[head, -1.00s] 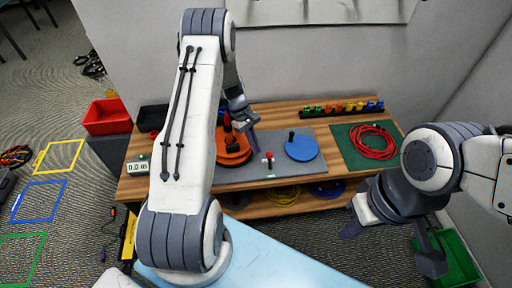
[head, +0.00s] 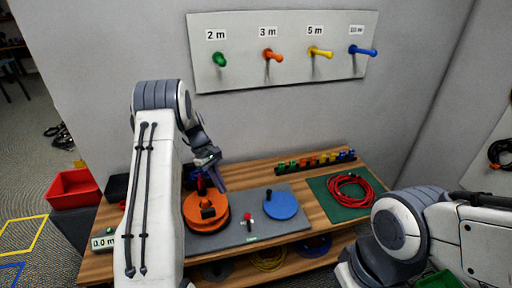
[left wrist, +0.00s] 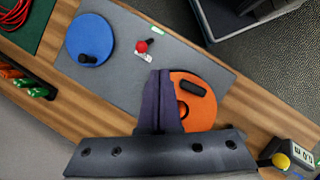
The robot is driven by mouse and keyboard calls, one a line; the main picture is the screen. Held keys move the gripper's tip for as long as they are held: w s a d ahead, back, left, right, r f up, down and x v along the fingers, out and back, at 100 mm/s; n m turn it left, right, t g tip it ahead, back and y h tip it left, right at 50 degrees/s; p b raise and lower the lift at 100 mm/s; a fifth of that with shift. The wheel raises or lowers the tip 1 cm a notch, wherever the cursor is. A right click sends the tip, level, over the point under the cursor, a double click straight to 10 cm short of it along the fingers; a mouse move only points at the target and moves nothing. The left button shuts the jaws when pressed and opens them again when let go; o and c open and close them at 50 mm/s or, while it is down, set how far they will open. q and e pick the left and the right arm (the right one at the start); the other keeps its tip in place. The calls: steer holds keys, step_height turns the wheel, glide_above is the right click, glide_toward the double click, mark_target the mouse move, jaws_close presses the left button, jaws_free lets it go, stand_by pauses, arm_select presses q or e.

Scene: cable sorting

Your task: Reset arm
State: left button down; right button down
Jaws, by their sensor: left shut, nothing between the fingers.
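My left gripper (head: 222,186) is shut and empty. It hangs above the bench beside the orange reel (head: 206,224), and its purple-grey fingers hide part of that reel in the left wrist view (left wrist: 160,90). The orange reel has a dark handle and sits on a grey mat (head: 240,235). My right arm (head: 400,235) comes in from the right; its gripper fingers are not seen.
A blue disc (head: 281,206) and a red-knobbed lever (head: 248,218) share the mat. A red cable (head: 350,190) lies coiled on a green mat (head: 322,197). A wall board (head: 290,80) bears coloured pegs. A red bin (head: 73,186) stands left; a meter (head: 103,243) reads 0.0 m.

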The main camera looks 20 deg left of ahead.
arm_select(q)
steer(key=s+d+r+m+y, duration=0.1)
steer(key=s+d+r+m, duration=0.25)
steer(key=d, duration=0.45)
steer(key=s+d+r+m+y, duration=0.1)
steer(key=s+d+r+m, duration=0.15)
steer(key=d+r, duration=0.35)
steer(key=s+d+r+m+y, duration=0.1)
steer(key=s+d+r+m, duration=0.2)
steer(key=d, duration=0.6)
steer(key=s+d+r+m, duration=0.1)
steer(key=s+d+m, duration=0.2)
steer(key=s+m, duration=0.3)
steer(key=s+d+r+m+t, duration=0.1)
steer(key=s+d+m, duration=0.2)
steer(key=s, duration=1.1)
steer(key=m, duration=0.3)
steer(key=shift+s+r+y, duration=0.15)
steer(key=shift+r+y, duration=0.25)
